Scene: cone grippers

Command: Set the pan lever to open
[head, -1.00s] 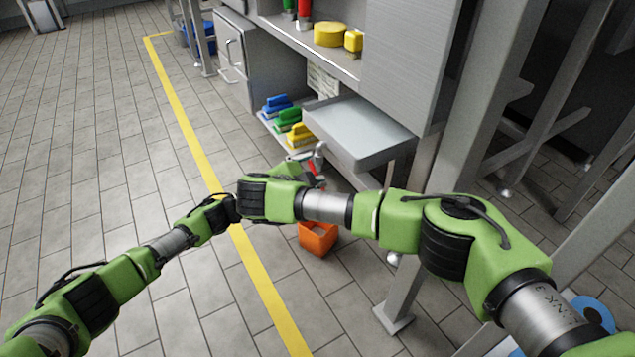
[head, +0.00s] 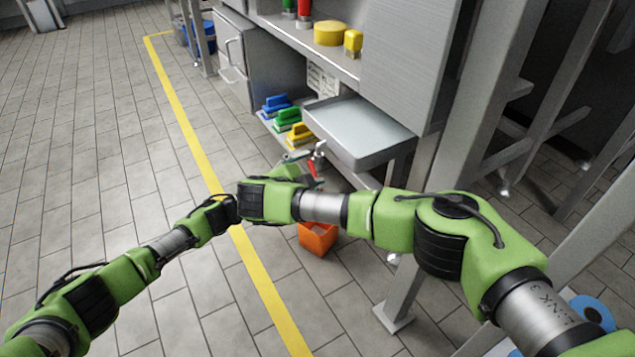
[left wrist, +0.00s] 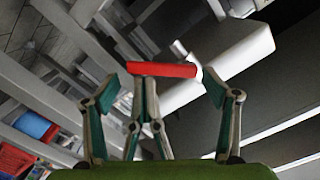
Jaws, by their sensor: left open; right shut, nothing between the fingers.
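The red lever (left wrist: 162,69) spans the gap between my left gripper's fingertips in the left wrist view. Its right end meets a pale fitting. My left gripper (left wrist: 161,88) is open around the lever, with a gap to each outer finger; whether a middle finger touches it I cannot tell. In the head view the lever (head: 312,170) is a small red bar below the grey pan (head: 360,128), partly hidden by my arm. The lever's exact setting is unclear.
An orange box (head: 317,238) stands on the floor below the pan. Blue, green and yellow handled blocks (head: 288,115) sit on a low shelf. A metal post (head: 400,295) stands to the right. The tiled floor on the left is clear.

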